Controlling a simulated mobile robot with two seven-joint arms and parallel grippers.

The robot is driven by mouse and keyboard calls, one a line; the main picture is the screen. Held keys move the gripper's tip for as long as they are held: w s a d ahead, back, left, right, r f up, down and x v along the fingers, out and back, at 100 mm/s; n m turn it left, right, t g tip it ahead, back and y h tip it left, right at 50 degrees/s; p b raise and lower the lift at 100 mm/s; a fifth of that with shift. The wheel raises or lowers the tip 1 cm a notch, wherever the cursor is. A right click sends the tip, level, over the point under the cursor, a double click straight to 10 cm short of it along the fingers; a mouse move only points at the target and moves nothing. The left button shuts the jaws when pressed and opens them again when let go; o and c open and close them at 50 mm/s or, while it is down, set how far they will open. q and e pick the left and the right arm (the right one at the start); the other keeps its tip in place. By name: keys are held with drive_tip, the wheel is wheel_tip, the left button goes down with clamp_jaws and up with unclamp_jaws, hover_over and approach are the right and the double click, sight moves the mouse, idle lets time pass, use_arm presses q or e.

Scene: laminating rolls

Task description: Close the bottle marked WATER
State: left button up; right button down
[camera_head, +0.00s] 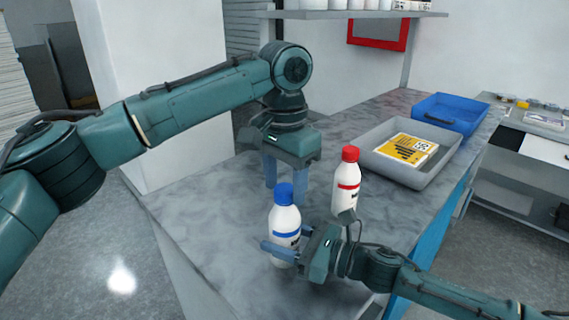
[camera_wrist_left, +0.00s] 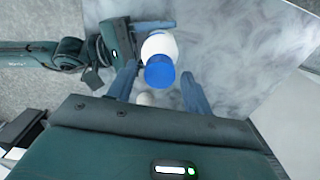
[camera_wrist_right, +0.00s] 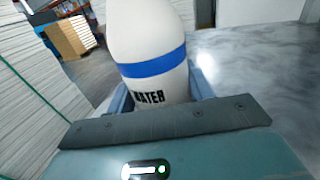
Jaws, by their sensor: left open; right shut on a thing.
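The bottle marked WATER (camera_head: 284,225) is white with a blue band and stands upright near the front of the grey bench. Its lettering shows in the right wrist view (camera_wrist_right: 152,70). A blue cap (camera_head: 285,193) sits at its top; I cannot tell how tightly. My right gripper (camera_head: 285,246) is shut around the bottle's lower body. My left gripper (camera_head: 287,186) points down at the cap, its fingers open. In the left wrist view the cap (camera_wrist_left: 159,72) shows between the fingers, with no clear contact.
A white bottle with a red cap (camera_head: 346,182) stands close behind, to the right. A grey tray (camera_head: 377,171) holding a yellow-and-white labelled item (camera_head: 407,149) and a blue tray (camera_head: 450,113) lie further back. The bench's left part (camera_head: 190,205) is clear.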

use_arm(q)
drive_tip(key=shift+f, duration=0.2)
drive_tip(key=c, duration=1)
drive_tip(key=o, duration=1.2)
drive_tip(key=shift+c, duration=0.2)
drive_tip(key=shift+r, duration=0.1)
wheel_tip(320, 180, up, 12)
